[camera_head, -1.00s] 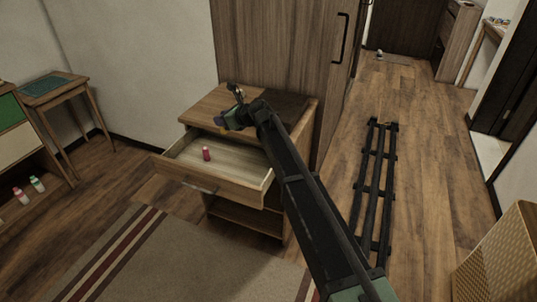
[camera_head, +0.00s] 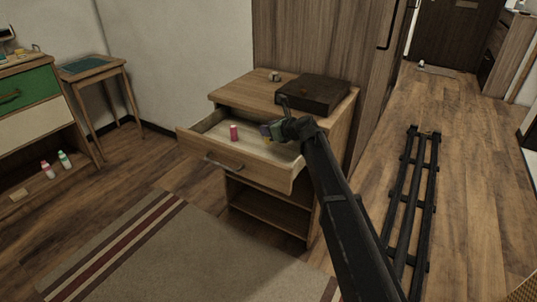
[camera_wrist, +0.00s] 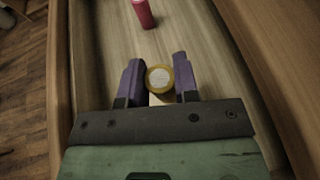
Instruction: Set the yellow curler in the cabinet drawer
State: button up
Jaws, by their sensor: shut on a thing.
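The yellow curler (camera_wrist: 159,78) stands between the two purple fingers of my gripper (camera_wrist: 159,82), seen end-on with a pale round top. My gripper is shut on it. In the head view my gripper (camera_head: 268,135) is at the right part of the open cabinet drawer (camera_head: 212,134), with a bit of yellow below the fingers. The wrist view looks down into the drawer (camera_wrist: 95,40). I cannot tell whether the curler touches the drawer floor.
A red-pink curler (camera_head: 234,132) stands in the drawer, also in the wrist view (camera_wrist: 144,13), ahead of the fingers. A dark box (camera_head: 312,95) and a small object (camera_head: 275,76) sit on the cabinet top (camera_head: 245,90). Drawer floor around the red-pink curler is clear.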

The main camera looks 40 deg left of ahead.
aim_at(269, 143)
notch_tip(269, 143, down, 5)
jog(key=b, duration=0.4)
jog(key=shift+r, duration=0.5)
jog(key=shift+f, duration=0.2)
jog(key=o, duration=0.9)
jog(key=shift+r, duration=0.25)
jog(key=p+v, duration=0.5)
jog(key=v, duration=0.7)
jog(key=s+d+f+n+h, duration=0.1)
jog(key=d+f+n+h, duration=0.2)
jog(key=d, duration=0.8)
jog(key=s+d+f+n+h, duration=0.15)
jog(key=d+n, duration=0.25)
jog(key=d, duration=0.7)
jog(key=s+d+f+n+h, duration=0.2)
jog(key=s+d, duration=0.4)
jog(key=d, duration=0.6)
jog(key=s+d+f+n+h, duration=0.2)
jog(key=s+d+n+h, duration=0.2)
jog(key=d, duration=0.8)
jog(key=s+d+f+n+g+h, duration=0.1)
jog(key=s+d+n, duration=0.5)
jog(key=d, duration=0.6)
jog(key=shift+s+d+f+h, duration=0.4)
jog(key=shift+s+f+h, duration=0.2)
jog(key=shift+s+h, duration=0.3)
jog(key=shift+w, duration=0.1)
